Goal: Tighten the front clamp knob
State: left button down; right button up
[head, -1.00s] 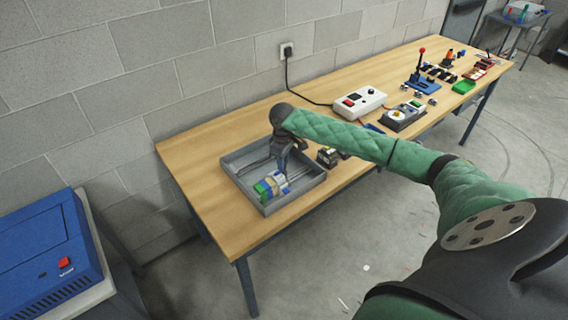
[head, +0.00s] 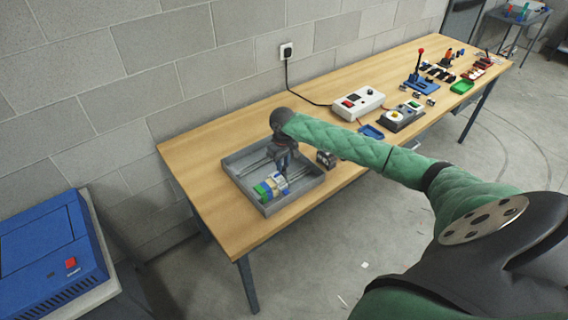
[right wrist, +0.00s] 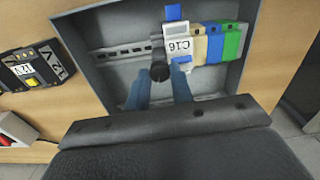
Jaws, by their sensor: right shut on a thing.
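A black round knob (right wrist: 159,71) shows in the right wrist view, inside a grey tray (right wrist: 92,66) beside a white C16 module (right wrist: 178,44). My right gripper (right wrist: 160,80) has its two blue fingers on either side of the knob and is shut on it. In the head view my right gripper (head: 284,163) reaches down into the grey tray (head: 305,189), and the knob is hidden there. Beige, blue and green blocks (right wrist: 231,41) stand in a row with the white module on a metal rail (right wrist: 122,52). My left gripper is not in view.
The tray sits near the left end of the wooden bench (head: 212,140). A white control box (head: 358,103), a blue bin (head: 371,131) and a lever press (head: 421,82) stand farther along. Bench left of the tray is clear.

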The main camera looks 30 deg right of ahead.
jog(key=m, duration=0.6)
jog(key=shift+s+a+f, duration=0.1)
jog(key=shift+a+f, duration=0.05)
jog(key=shift+a, duration=0.1)
jog(key=m, duration=0.5)
jog(key=shift+m, duration=0.4)
jog(key=o, duration=0.4)
jog(key=shift+m, duration=0.5)
jog(key=o, duration=1.1)
jog(key=shift+c, duration=0.2)
jog(key=shift+d, duration=0.1)
jog(key=shift+r, duration=0.25)
jog(key=shift+r, duration=3.4)
jog(key=shift+d, duration=0.1)
